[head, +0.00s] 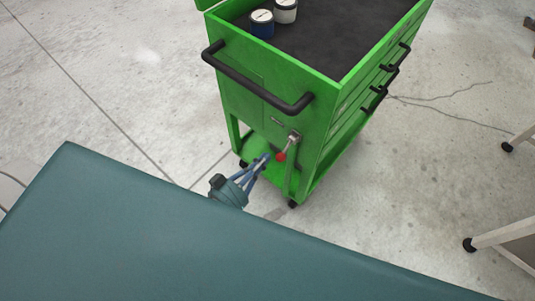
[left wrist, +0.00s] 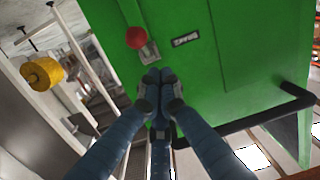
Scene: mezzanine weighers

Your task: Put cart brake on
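The green cart (head: 240,104) stands upright in the head view, with a black push handle (head: 256,84) across its near end. Below the handle is the brake lever (head: 290,145), which slants down and left from its pivot to a red knob (head: 281,156). The red knob also shows in the left wrist view (left wrist: 136,38), near a small label (left wrist: 186,40). My left gripper (head: 266,158) is just left of the knob. In the left wrist view its fingertips (left wrist: 158,77) are together with nothing visible between them, apart from the knob in that picture. My right gripper is not in view.
A blue gauge (head: 262,24) and a white gauge (head: 286,10) sit on the cart's dark top. Light-framed legs on black casters (head: 470,244) stand at the right. The concrete floor left of the cart is clear. The left wrist view shows a yellow roll (left wrist: 42,73).

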